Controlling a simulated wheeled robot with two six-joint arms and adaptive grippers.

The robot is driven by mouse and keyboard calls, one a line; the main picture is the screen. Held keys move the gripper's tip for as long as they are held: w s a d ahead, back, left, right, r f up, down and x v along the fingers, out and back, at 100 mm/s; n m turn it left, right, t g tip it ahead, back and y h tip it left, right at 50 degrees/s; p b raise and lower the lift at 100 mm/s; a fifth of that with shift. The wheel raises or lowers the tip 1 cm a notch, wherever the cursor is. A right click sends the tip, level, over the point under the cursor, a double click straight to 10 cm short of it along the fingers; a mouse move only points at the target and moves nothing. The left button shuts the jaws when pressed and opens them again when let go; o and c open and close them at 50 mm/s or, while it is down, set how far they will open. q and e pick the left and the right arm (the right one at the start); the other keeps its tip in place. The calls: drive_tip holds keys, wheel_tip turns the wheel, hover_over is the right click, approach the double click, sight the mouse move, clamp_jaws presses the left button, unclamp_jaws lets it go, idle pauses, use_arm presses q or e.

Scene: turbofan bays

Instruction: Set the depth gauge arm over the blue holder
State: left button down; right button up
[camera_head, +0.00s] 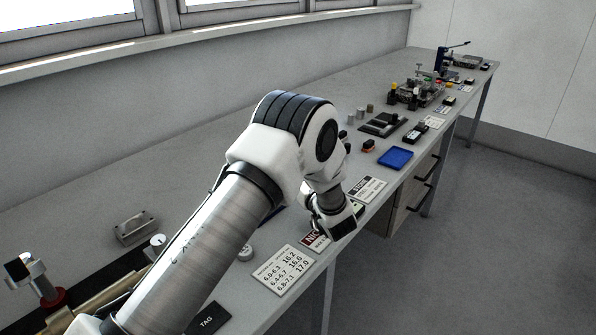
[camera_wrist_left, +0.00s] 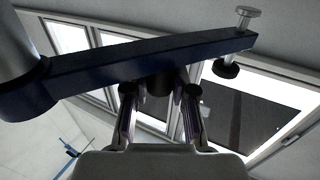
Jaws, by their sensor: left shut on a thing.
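The depth gauge arm (camera_wrist_left: 140,68), a dark blue bar, spans the left wrist view. A dark hub and grey post stand at its left end, and a silver screw with a dark foot at its right end. My left gripper (camera_wrist_left: 160,93) has its two fingers shut on the bar's underside, around a dark round part. In the head view my left arm covers the gauge; a bit of dark blue (camera_head: 272,212) shows beside it. I cannot make out a blue holder for certain; a flat blue tray (camera_head: 395,158) lies farther along the bench. My right gripper is not in view.
The long grey bench (camera_head: 85,223) carries a metal block (camera_head: 135,228), a number card (camera_head: 282,271) and a TAG plate (camera_head: 207,318). Farther off are black fixtures (camera_head: 384,124) and a blue stand with a lever (camera_head: 441,60). A wall with windows lines the back.

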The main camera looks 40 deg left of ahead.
use_arm(q)
drive_tip(key=shift+s+d+f+n+g+y, duration=0.1)
drive_tip(key=shift+s+d+n+g+y, duration=0.1)
drive_tip(key=shift+s+n+g+y, duration=0.3)
drive_tip(key=shift+s+d+n+g+y, duration=0.1)
drive_tip(key=shift+d+n+g, duration=0.15)
drive_tip(key=shift+g, duration=0.45)
drive_tip(key=c, duration=0.9)
unclamp_jaws()
drive_tip(key=v, duration=1.2)
drive_tip(key=shift+f, duration=0.1)
